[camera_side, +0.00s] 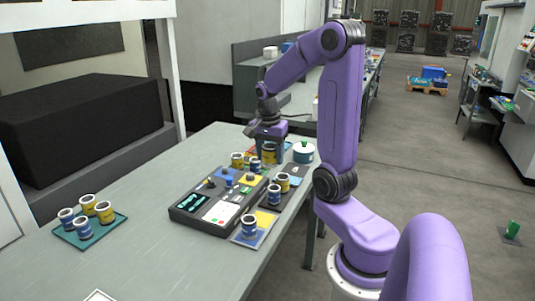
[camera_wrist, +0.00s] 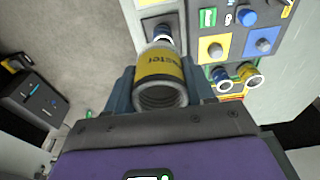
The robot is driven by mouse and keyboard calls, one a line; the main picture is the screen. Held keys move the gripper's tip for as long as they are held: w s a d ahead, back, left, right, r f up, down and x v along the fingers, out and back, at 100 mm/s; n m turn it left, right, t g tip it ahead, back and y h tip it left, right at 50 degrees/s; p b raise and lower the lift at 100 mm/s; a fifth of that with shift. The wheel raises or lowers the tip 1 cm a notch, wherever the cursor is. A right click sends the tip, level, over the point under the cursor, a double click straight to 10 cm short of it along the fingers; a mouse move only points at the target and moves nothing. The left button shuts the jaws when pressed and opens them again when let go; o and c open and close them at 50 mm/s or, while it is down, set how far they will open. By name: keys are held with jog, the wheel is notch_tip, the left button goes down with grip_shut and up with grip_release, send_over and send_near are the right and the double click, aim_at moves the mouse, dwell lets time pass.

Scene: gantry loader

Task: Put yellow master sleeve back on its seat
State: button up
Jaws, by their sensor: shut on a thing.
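My gripper (camera_wrist: 160,85) is shut on the yellow master sleeve (camera_wrist: 160,66), a metal ring with a yellow band lettered "master", seen end-on between the fingers in the wrist view. In the side view my gripper (camera_side: 268,145) is over the far end of the bench fixtures, with the held sleeve (camera_side: 269,155) partly hidden below it. I cannot tell whether the held sleeve touches anything below. Its seat is not clearly identifiable.
A control box (camera_side: 218,203) with display and knobs stands mid-bench. Blue and yellow sleeves stand beside it, including a blue one (camera_side: 250,226) in front. A teal tray (camera_side: 91,237) holds several sleeves at left. A white pot (camera_side: 303,155) is right of my gripper.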

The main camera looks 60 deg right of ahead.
jog(key=shift+w+a+f, duration=0.25)
jog(key=shift+w+f, duration=0.1)
jog(key=shift+f, duration=0.2)
jog(key=shift+w+a+f, duration=0.2)
jog(key=shift+w+f, duration=0.15)
jog(key=shift+f, duration=0.15)
jog(key=shift+w+a+f, duration=0.2)
jog(key=shift+a+f, duration=0.2)
jog(key=shift+f, duration=0.3)
jog(key=shift+w+a+f, duration=0.15)
jog(key=shift+a+f, duration=0.2)
jog(key=shift+f, duration=0.3)
jog(key=shift+s+a+f, duration=0.3)
jog(key=shift+a+f, duration=0.3)
jog(key=shift+f, duration=1.25)
jog(key=shift+s+a+f, duration=0.35)
jog(key=shift+a+f, duration=0.25)
jog(key=shift+f, duration=1.3)
jog(key=shift+s+a+f, duration=0.3)
jog(key=shift+a+f, duration=0.3)
jog(key=shift+f, duration=1.25)
jog(key=shift+f, duration=0.2)
jog(key=o, duration=1.8)
jog(key=shift+c, duration=0.2)
